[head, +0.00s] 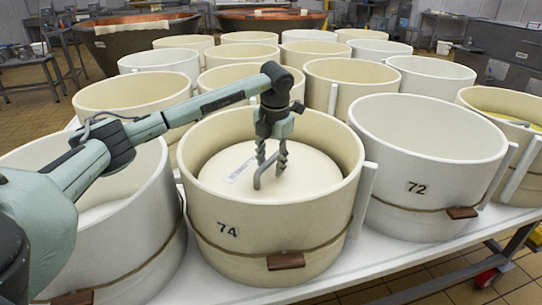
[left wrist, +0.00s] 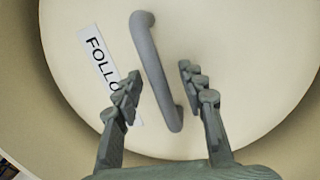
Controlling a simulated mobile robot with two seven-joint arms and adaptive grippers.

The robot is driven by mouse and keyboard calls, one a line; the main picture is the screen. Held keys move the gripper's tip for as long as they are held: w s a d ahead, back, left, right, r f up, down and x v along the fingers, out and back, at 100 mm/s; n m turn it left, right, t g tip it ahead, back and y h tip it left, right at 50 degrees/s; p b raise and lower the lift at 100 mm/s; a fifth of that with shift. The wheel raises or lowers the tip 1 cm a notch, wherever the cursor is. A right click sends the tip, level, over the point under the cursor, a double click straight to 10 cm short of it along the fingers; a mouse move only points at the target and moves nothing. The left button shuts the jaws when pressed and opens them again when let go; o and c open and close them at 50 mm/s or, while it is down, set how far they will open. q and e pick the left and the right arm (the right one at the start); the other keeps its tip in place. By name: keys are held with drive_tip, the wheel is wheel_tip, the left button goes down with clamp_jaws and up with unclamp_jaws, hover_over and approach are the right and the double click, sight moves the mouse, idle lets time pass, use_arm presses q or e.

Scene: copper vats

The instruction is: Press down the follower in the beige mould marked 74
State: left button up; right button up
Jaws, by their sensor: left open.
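The beige mould marked 74 (head: 265,245) stands at the front of the table. Inside it lies the cream, round follower (head: 310,172), below the rim, with a white label strip and a grey bar handle (head: 266,168). In the left wrist view the follower (left wrist: 225,45) fills most of the picture, its label (left wrist: 97,58) partly hidden by a finger. My left gripper (head: 272,160) points down inside the mould over the handle. It is open, with its fingers on either side of the handle (left wrist: 158,75). I cannot tell whether they touch it. My right gripper is not in view.
A white mould marked 72 (head: 425,190) stands close on the right, and another white mould (head: 115,240) on the left, under my left arm. Several more moulds fill the table behind. Copper vats (head: 130,40) stand at the back.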

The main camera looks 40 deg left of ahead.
use_arm(q)
clamp_jaws()
drive_tip(key=shift+s+d+f, duration=0.2)
drive_tip(key=shift+f, duration=0.25)
idle(1.8)
drive_tip(key=shift+r, duration=0.1)
idle(0.5)
drive_tip(key=shift+c, duration=0.2)
unclamp_jaws()
drive_tip(key=shift+w, duration=0.15)
drive_tip(key=shift+a+r, duration=0.1)
drive_tip(key=shift+r, duration=0.1)
